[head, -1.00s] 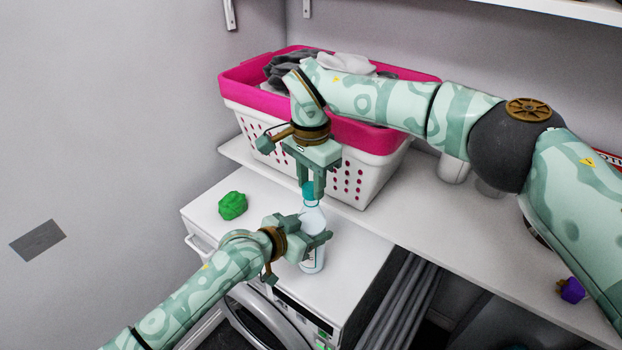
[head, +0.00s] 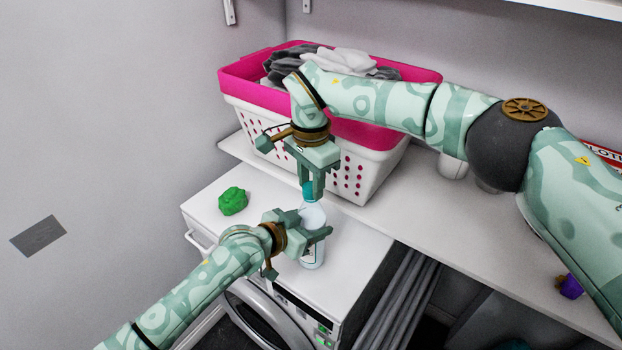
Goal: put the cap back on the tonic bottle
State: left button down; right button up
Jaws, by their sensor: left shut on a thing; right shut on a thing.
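The tonic bottle (head: 312,216) is a pale, translucent bottle with a label low on its side. It stands upright on the white dryer top. My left gripper (head: 316,231) is shut around its body from the left. The teal cap (head: 308,191) is at the bottle's mouth, held from above in my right gripper (head: 312,190), whose fingers point down. The fingers partly hide the cap and neck, so I cannot tell whether the cap touches the neck or is seated on it.
A pink-rimmed white laundry basket (head: 240,100) stands on the shelf (head: 440,215) close behind my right gripper. A green crumpled lump (head: 232,201) lies on the dryer (head: 205,212) to the left. A small purple object (head: 571,287) is at the far right.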

jog(key=m, duration=2.6)
jog(key=shift+w+m, duration=0.1)
jog(key=shift+m, duration=0.2)
jog(key=m, duration=0.5)
jog(key=shift+m, duration=0.4)
jog(key=m, duration=0.6)
jog(key=shift+d, duration=0.1)
jog(key=m, duration=0.9)
jog(key=shift+f, duration=0.1)
jog(key=m, duration=0.5)
jog(key=o, duration=1)
